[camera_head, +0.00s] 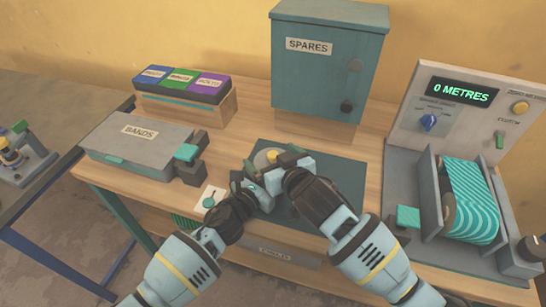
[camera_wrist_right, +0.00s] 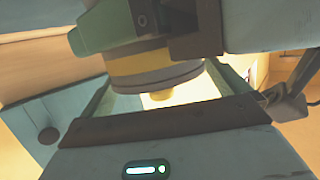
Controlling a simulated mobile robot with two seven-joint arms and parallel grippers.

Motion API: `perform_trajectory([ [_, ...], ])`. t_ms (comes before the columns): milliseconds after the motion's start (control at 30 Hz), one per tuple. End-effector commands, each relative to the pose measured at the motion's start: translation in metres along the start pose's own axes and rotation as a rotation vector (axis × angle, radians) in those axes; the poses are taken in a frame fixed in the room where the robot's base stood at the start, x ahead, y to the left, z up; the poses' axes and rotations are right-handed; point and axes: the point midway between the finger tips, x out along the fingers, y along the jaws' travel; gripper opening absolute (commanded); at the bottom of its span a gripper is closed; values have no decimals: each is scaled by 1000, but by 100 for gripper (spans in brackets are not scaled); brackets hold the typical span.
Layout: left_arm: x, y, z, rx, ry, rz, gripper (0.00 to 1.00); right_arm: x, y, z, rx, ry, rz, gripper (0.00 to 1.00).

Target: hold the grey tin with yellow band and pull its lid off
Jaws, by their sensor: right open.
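The right wrist view is upside down, so the lid's dark rim (camera_wrist_right: 160,80) and knob (camera_wrist_right: 161,95) point down there. My left gripper (camera_head: 264,174) has a green finger against the tin's body and appears shut on it; its other finger is hidden. My right gripper (camera_head: 292,156) is open, its green fingers (camera_wrist_right: 165,88) on either side of the lid, apart from the knob.
The BANDS box (camera_head: 135,137) is at the left, with labelled blue, green and purple boxes (camera_head: 182,83) behind. The SPARES cabinet (camera_head: 327,70) stands behind the mat. The metering machine with a striped teal roll (camera_head: 472,200) takes up the right. A small white card (camera_head: 209,199) lies left of my left gripper.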

Motion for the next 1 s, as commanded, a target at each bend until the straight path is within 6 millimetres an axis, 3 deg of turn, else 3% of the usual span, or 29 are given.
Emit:
perform_trajectory([
  [200,0,0,0,0,0,0,36,0,0,0,0,0,0,97],
  [533,0,0,0,0,0,1,36,0,0,0,0,0,0,56],
  [1000,0,0,0,0,1,1,36,0,0,0,0,0,0,56],
])
